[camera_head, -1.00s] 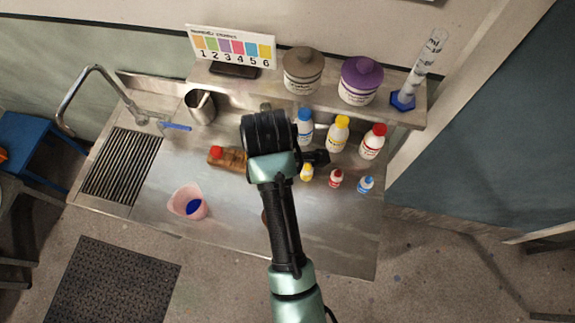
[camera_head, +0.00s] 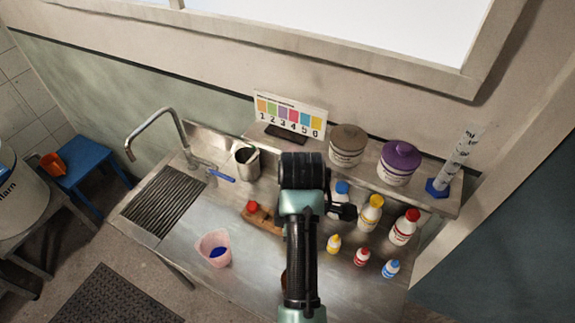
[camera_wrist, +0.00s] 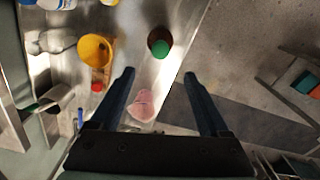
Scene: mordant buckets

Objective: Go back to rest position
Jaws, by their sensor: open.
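My gripper (camera_wrist: 158,82) is open and empty in the wrist view, its two dark fingers apart above the bench's front edge. In the head view my arm end hangs over the middle of the steel bench (camera_head: 240,300), and its fingers are hidden. The pink beaker (camera_head: 214,249) with something blue inside stands at the front left of the bench; in the wrist view it (camera_wrist: 142,106) shows between the fingers, lower down. A round brown container with a green top (camera_wrist: 160,46) shows beyond the fingertips.
The back shelf (camera_head: 435,206) holds a grey tub (camera_head: 347,145), purple tub (camera_head: 398,164) and cylinder (camera_head: 459,160). A tap (camera_head: 160,115) rises at left.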

